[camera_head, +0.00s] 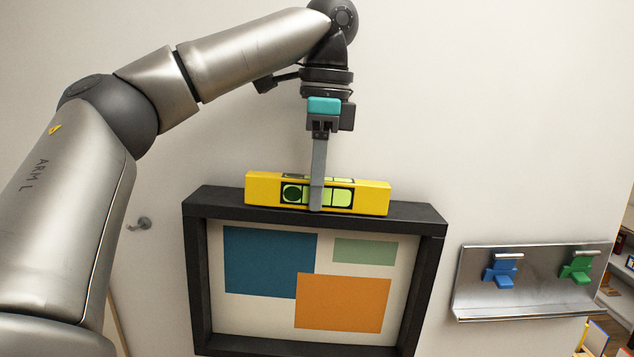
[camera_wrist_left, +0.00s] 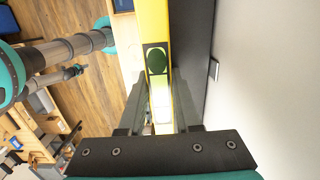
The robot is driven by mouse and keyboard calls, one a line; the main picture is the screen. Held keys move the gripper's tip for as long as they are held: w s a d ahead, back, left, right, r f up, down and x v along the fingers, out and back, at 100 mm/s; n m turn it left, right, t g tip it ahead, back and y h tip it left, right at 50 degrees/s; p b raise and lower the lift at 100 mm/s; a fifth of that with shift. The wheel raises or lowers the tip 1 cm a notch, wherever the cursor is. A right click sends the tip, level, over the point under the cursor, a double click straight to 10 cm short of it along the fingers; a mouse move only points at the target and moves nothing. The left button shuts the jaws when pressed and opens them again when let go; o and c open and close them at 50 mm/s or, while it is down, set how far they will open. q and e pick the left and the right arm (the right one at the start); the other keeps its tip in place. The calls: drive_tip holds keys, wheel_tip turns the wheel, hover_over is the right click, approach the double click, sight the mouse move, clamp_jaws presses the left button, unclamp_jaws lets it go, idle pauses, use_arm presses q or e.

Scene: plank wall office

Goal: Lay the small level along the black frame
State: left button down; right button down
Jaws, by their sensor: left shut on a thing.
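The small level (camera_head: 262,189) is a yellow bar with green vials. It lies along the top edge of the black frame (camera_head: 195,270), lengthwise with it, and seems to touch it. The frame hangs on the wall and holds a picture of blue, green and orange blocks. My left gripper (camera_head: 317,200) reaches down from above and is shut on the level near its middle. In the left wrist view, the yellow level (camera_wrist_left: 153,22) runs between the fingers (camera_wrist_left: 160,100), beside the dark frame (camera_wrist_left: 192,45). My right gripper is not in view.
A metal wall ledge (camera_head: 535,312) with a blue clip (camera_head: 500,272) and a green clip (camera_head: 577,268) is right of the frame. A small hook (camera_head: 140,223) is on the wall at left. Shelves stand at the far right. The wall above the frame is bare.

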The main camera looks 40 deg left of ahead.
use_arm(q)
drive_tip(key=c, duration=0.5)
unclamp_jaws()
drive_tip(key=shift+r, duration=0.1)
drive_tip(key=shift+r, duration=0.3)
drive_tip(key=shift+w+d+r, duration=0.1)
drive_tip(key=shift+r, duration=1.75)
drive_tip(key=shift+w+d+r, duration=0.1)
drive_tip(key=shift+d+r, duration=0.05)
drive_tip(key=shift+r, duration=1.65)
drive_tip(key=shift+w+d+r, duration=0.1)
drive_tip(key=shift+r, duration=1.75)
